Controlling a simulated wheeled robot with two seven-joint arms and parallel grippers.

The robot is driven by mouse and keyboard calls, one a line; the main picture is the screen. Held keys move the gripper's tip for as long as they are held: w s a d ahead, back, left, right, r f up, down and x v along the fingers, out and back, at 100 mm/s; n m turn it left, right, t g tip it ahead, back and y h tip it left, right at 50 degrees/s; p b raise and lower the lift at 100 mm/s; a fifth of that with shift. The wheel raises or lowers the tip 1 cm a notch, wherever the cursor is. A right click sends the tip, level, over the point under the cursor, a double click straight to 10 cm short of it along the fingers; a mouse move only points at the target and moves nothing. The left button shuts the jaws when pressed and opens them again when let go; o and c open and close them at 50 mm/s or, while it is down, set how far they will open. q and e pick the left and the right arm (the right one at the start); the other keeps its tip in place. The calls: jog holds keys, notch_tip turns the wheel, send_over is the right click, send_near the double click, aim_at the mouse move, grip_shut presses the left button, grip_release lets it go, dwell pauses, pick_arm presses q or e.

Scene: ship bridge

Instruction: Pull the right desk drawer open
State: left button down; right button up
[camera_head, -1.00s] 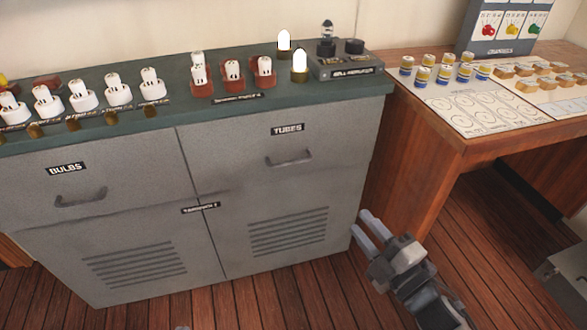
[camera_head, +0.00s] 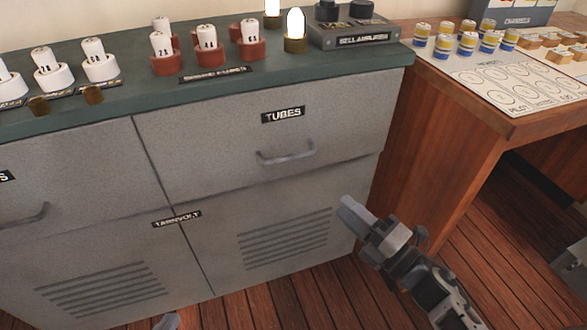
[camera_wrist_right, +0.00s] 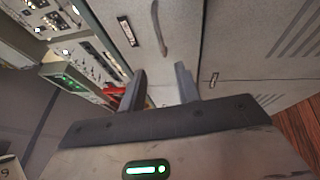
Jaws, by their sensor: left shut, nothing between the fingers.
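The right desk drawer (camera_head: 215,135) is the grey front labelled TUBES, and it looks closed. Its curved bar handle (camera_head: 285,157) is at the middle of the front. My right gripper (camera_head: 345,203) is below and right of the handle, apart from it, in front of the vented lower panel. In the right wrist view, its two fingers stand apart with nothing between them (camera_wrist_right: 161,72), and the handle (camera_wrist_right: 161,32) is beyond the fingertips. Only a tip of my left gripper (camera_head: 167,321) shows at the bottom edge; it is shut and empty.
The green cabinet top (camera_head: 120,95) holds white tubes in holders, a lit bulb (camera_head: 294,28) and a grey box (camera_head: 352,34). A wooden desk (camera_head: 455,125) stands to the right. Another drawer handle (camera_head: 25,217) is at the left.

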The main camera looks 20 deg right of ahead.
notch_tip(320, 180, up, 3)
send_over(295, 162)
jog(key=s+a, duration=0.2)
jog(key=s, duration=0.3)
jog(key=shift+d+f, duration=0.15)
jog(key=shift+f, duration=0.05)
grip_shut()
